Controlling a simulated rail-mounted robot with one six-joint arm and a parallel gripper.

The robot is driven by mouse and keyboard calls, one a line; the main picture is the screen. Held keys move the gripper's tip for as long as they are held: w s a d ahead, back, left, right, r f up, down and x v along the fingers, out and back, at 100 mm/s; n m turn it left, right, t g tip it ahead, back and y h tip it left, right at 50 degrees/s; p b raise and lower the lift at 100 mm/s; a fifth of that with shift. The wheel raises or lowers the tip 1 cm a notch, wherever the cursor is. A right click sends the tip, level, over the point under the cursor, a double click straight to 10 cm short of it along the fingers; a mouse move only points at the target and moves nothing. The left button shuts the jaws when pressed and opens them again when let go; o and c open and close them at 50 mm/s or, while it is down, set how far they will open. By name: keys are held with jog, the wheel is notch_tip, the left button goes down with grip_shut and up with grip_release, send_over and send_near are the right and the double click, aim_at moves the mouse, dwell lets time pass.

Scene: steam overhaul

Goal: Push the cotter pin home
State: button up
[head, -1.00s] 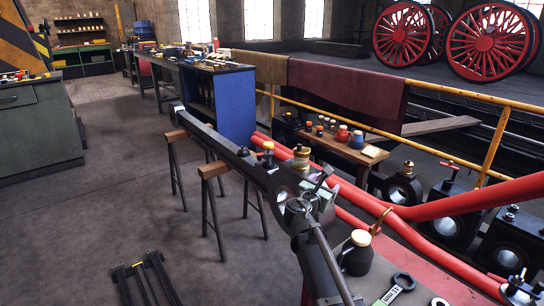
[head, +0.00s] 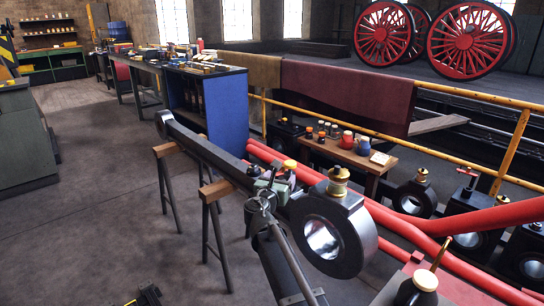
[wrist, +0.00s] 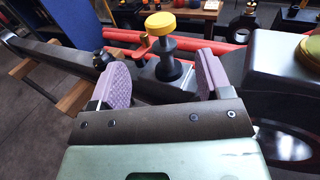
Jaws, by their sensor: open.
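A yellow-topped upright pin (wrist: 165,45) stands in a dark collar on the connecting rod (wrist: 60,55); it looks like the cotter pin, but I cannot tell how deep it sits. Its yellow top (head: 290,164) also shows in the head view, just beyond my gripper (head: 268,187). In the wrist view my gripper (wrist: 160,80) is open. Its two purple-padded fingers stand apart, one to each side of the pin, and do not visibly touch it. The connecting rod (head: 205,150) lies on trestles, its round big end (head: 325,235) to the right of my gripper.
A brass-topped oil cup (head: 338,182) stands on the big end, close to my gripper's right. Red rails (head: 400,225) and a yellow railing (head: 515,140) run behind the rod. A small wooden bench (head: 350,155) holds jars. The floor at left is open.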

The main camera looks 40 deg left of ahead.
aim_at(288, 178)
jog(key=x, duration=1)
jog(key=shift+w+a+r, duration=0.15)
jog(key=shift+w, duration=0.2)
jog(key=shift+c, duration=0.5)
jog(key=c, duration=1.2)
notch_tip(288, 178, down, 5)
jog(key=b, duration=0.5)
jog(key=shift+r, duration=0.2)
